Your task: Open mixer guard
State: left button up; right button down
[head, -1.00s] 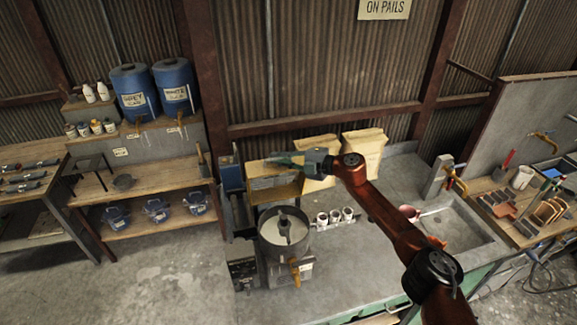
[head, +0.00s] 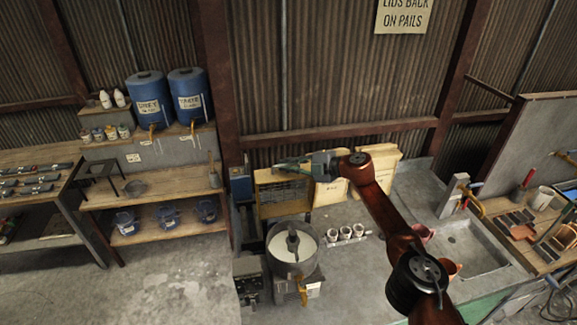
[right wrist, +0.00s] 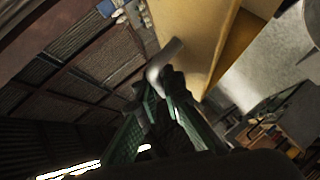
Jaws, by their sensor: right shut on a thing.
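The mixer (head: 281,284) stands on the bench, its round bowl (head: 272,247) uncovered from above and holding pale stuff. The yellow-framed mesh guard (head: 283,208) stands up behind the bowl, clear of its top. My right gripper (head: 281,166) is at the guard's upper edge and is shut on it. In the right wrist view the green-sided fingers (right wrist: 168,88) close at a grey bar by a large yellow panel. The exact contact there is dark and partly hidden. My left gripper is not in view.
Yellowish bags (head: 384,168) stand behind my right arm. Several small white cups (head: 345,234) are right of the bowl. A sink (head: 470,245) is set into the bench at right. Blue drums (head: 150,100) stand on the left shelving. Floor at lower left is clear.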

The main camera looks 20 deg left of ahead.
jog(key=c, duration=2.3)
grip_release()
jog(key=shift+a, duration=0.1)
jog(key=shift+c, duration=0.2)
jog(key=shift+d, duration=0.2)
jog(key=shift+d+r, duration=0.2)
jog(key=shift+d, duration=0.4)
jog(key=v, duration=1)
jog(key=shift+s, duration=0.2)
jog(key=shift+d, duration=0.15)
jog(key=shift+c, duration=0.4)
